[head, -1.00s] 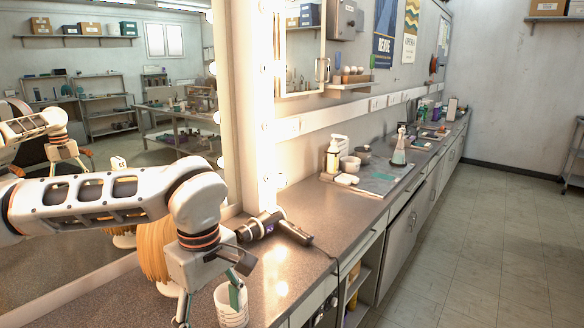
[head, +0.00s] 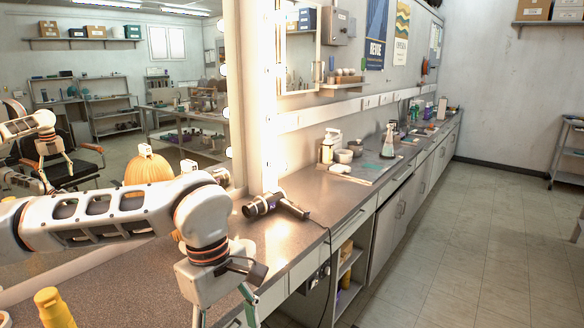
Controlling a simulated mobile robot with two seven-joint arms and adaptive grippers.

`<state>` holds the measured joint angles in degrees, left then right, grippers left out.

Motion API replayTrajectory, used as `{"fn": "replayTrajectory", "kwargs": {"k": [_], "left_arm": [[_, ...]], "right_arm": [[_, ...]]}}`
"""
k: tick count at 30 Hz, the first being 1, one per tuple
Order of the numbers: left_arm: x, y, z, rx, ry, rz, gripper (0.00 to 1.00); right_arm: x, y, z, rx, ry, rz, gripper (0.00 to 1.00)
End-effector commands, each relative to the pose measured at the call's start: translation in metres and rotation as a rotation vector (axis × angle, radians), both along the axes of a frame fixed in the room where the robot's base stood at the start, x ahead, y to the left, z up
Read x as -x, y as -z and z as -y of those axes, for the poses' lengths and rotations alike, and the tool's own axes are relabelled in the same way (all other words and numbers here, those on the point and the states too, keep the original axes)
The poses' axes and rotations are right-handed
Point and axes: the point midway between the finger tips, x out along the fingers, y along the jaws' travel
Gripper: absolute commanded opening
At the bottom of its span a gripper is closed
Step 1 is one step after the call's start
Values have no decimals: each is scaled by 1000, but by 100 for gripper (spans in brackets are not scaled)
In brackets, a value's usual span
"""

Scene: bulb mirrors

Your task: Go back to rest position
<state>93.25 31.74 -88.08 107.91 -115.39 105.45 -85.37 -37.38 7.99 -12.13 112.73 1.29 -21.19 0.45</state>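My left arm (head: 90,220) comes in from the left, stretched over the grey counter. My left gripper (head: 224,312) hangs down at its end near the counter's front edge. Its two fingers are spread apart with nothing seen between them, though the tips reach the bottom edge of the picture. A white cup (head: 248,246) on the counter is partly hidden behind the gripper. My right gripper is not in view.
A black hair dryer (head: 274,204) lies on the counter (head: 320,190). A yellow bottle (head: 54,308) is at lower left. A lit mirror stands behind. The floor (head: 480,240) at right is clear.

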Motion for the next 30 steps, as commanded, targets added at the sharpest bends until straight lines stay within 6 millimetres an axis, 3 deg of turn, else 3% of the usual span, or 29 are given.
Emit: {"fn": "replayTrajectory", "kwargs": {"k": [4, 10, 15, 18, 23, 27, 30], "left_arm": [[31, 17, 42, 139, -11, -118, 65], [85, 21, 111, 386, -74, -342, 65], [128, -5, 173, 647, -208, -620, 65], [140, -29, 199, 792, -317, -800, 65], [134, -71, 222, 1001, -534, -1104, 65], [105, -96, 223, 1154, -763, -1384, 65], [75, -100, 212, 1245, -947, -1588, 65]], "right_arm": [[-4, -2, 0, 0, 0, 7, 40], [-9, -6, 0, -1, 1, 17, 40], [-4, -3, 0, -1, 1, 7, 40], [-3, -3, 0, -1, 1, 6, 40], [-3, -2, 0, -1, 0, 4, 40], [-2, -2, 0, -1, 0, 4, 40], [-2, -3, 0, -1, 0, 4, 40]]}}
